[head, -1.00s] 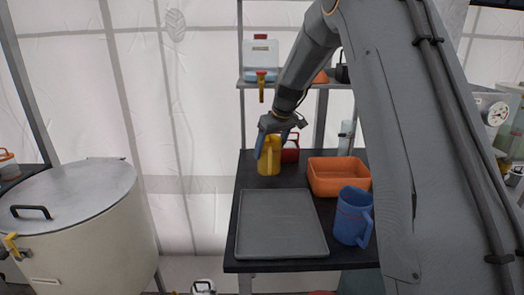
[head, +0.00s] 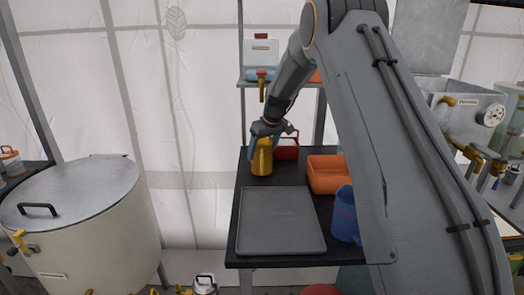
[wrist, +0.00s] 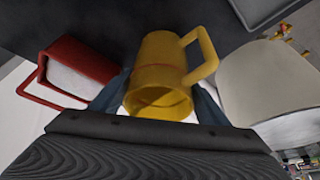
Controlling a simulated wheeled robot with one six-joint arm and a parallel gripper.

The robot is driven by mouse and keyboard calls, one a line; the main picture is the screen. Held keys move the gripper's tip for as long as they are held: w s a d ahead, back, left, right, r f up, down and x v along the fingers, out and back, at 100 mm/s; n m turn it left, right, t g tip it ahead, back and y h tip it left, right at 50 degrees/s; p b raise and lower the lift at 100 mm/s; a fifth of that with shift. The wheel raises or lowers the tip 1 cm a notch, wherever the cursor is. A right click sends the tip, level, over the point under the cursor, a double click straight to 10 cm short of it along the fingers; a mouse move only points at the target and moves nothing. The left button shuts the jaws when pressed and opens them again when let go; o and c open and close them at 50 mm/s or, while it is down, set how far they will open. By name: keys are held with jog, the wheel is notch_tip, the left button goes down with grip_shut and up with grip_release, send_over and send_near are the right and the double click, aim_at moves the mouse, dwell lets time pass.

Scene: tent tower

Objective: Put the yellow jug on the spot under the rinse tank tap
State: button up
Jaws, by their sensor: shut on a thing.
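The yellow jug (head: 261,160) is at the back left of the dark table, and I cannot tell whether its base touches the top. My gripper (head: 264,135) is shut on it from above. In the wrist view the jug (wrist: 158,68) sits between the blue fingers of my gripper (wrist: 158,98), its handle to the upper right. Several vessels have taps: a white tank (head: 262,54) on the shelf, a large pale drum (head: 85,235) at left, and a metal tank (head: 470,118) with a dial at right. I cannot read which is the rinse tank.
A grey tray (head: 280,222) lies in front. An orange bin (head: 326,174) and a blue jug (head: 345,215) stand at right, partly behind my arm.

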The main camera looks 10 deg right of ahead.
jog(key=o, duration=1.1)
jog(key=shift+f, duration=0.1)
jog(key=shift+c, duration=0.2)
jog(key=shift+r, duration=0.35)
jog(key=b+v, duration=0.3)
jog(key=v, duration=0.8)
jog(key=shift+r, duration=0.3)
jog(key=shift+s, duration=0.2)
